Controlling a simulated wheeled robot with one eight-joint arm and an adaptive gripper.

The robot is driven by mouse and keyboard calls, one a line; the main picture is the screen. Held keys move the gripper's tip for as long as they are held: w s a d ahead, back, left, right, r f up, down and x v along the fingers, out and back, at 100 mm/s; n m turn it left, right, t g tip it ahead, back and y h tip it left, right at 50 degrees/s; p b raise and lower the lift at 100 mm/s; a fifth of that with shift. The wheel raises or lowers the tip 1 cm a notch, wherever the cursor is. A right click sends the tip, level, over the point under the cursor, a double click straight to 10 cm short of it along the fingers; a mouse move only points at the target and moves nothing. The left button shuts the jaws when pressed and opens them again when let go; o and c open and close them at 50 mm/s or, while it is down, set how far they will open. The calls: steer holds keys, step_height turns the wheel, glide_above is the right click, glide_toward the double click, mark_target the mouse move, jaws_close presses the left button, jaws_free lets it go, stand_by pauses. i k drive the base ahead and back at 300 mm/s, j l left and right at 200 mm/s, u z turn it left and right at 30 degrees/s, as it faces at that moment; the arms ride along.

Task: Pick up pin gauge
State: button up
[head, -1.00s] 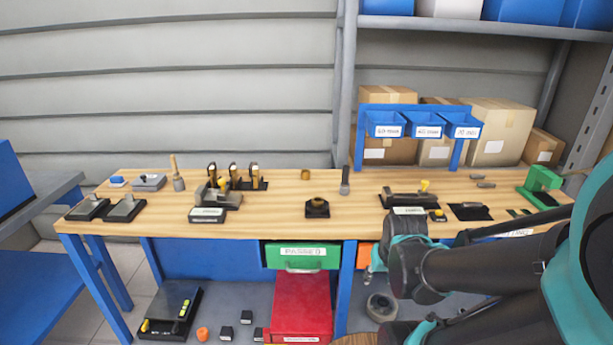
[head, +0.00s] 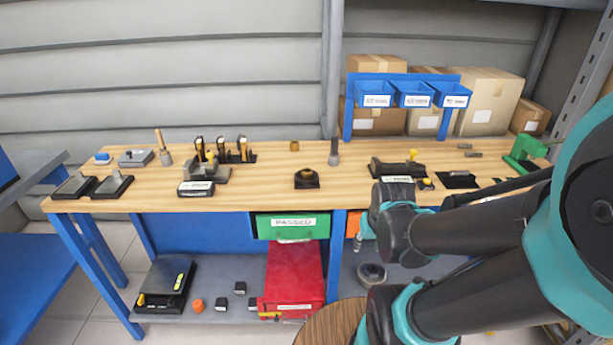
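No part is clearly marked as the pin gauge. Several upright tools with yellow and black handles (head: 242,149) stand in a row at the back left of the workbench (head: 270,198). A dark upright piece on a pale base (head: 334,152) stands near the middle back. I cannot tell whether any of these is the pin gauge. My dark and teal arm fills the lower right and crosses the bench's front edge. My gripper cannot be made out; the arm links may hide it.
A dark block fixture (head: 307,180) sits mid-bench, with a longer fixture (head: 397,170) to its right. Blue bins (head: 413,94) hang at the back. A green clamp-like tool (head: 523,152) stands at the right end. A red box (head: 294,272) is below. Bare wood lies between the fixtures.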

mark_target(335, 153)
steer(key=k+l, duration=0.1)
steer(key=l, duration=0.7)
steer(key=k+l, duration=0.45)
steer(key=k+l+u, duration=0.05)
